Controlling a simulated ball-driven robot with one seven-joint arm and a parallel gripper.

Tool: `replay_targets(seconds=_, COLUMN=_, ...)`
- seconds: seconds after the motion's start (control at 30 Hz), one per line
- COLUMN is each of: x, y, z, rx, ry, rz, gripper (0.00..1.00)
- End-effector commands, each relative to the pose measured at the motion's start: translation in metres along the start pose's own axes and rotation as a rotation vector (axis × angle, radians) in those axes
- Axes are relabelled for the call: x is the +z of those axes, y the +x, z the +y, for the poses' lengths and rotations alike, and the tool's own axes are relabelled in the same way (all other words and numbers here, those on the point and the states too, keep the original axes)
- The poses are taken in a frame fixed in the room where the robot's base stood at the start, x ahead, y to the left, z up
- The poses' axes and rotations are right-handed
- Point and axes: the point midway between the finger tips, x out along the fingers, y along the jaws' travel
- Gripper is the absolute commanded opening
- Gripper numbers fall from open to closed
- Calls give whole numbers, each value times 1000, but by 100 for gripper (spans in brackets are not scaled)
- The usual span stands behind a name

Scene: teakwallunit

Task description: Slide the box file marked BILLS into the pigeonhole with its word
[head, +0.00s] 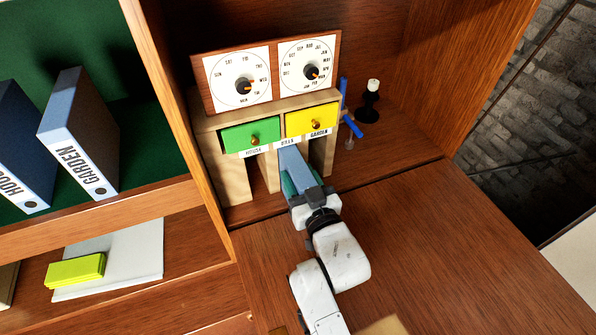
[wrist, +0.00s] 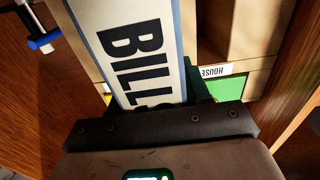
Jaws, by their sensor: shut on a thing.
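The blue box file (head: 295,164) is in my gripper (head: 302,188). In the wrist view its white spine reads BILLS (wrist: 145,50). My gripper is shut on the file's near end. The small wooden unit (head: 234,178) has pigeonholes below its drawers, with word labels above them. The file's far end is at the middle pigeonhole, under the label (head: 287,142) that seems to read BILLS. How deep the far end is inside is hidden. The HOUSE label (head: 254,152) is over the left pigeonhole and GARDEN (head: 319,133) over the right one.
A green drawer (head: 250,136) and a yellow drawer (head: 312,121) sit above the pigeonholes, below two dials. A black candlestick (head: 370,106) and a blue-handled item (head: 364,130) stand right. Files HOUSE (head: 22,150) and GARDEN (head: 80,135) stand on the left shelf.

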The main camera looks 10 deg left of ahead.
Motion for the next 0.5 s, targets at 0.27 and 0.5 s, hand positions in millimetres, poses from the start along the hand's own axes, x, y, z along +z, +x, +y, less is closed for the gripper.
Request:
replay_targets(seconds=0.27, x=-2, y=-10, z=1, rx=1, ry=-1, rz=1, gripper=6)
replay_targets(seconds=0.5, x=-3, y=-19, z=0, rx=0, ry=-1, rz=2, gripper=6)
